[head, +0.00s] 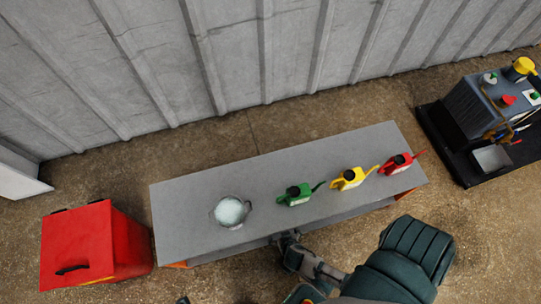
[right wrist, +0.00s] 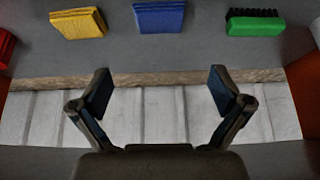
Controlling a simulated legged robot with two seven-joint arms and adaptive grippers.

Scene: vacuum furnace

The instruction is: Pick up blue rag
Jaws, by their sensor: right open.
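The blue rag (right wrist: 159,18) is a folded cloth lying on a grey shelf surface, at the top middle of the right wrist view. My right gripper (right wrist: 160,88) is open and empty, its two fingers spread apart. The rag lies beyond the fingertips in the picture, centred between them and not touched. In the head view the rag is not visible. There my right arm reaches the front edge of the grey workbench (head: 175,215), and its fingers are hidden by the bench top. My left gripper cannot be made out.
A yellow rag (right wrist: 78,23) and a green brush (right wrist: 256,23) flank the blue rag. On the bench top stand a glass-lidded pot (head: 230,211) and green (head: 297,194), yellow (head: 349,179) and red (head: 396,164) oil cans. A red box (head: 85,245) stands left.

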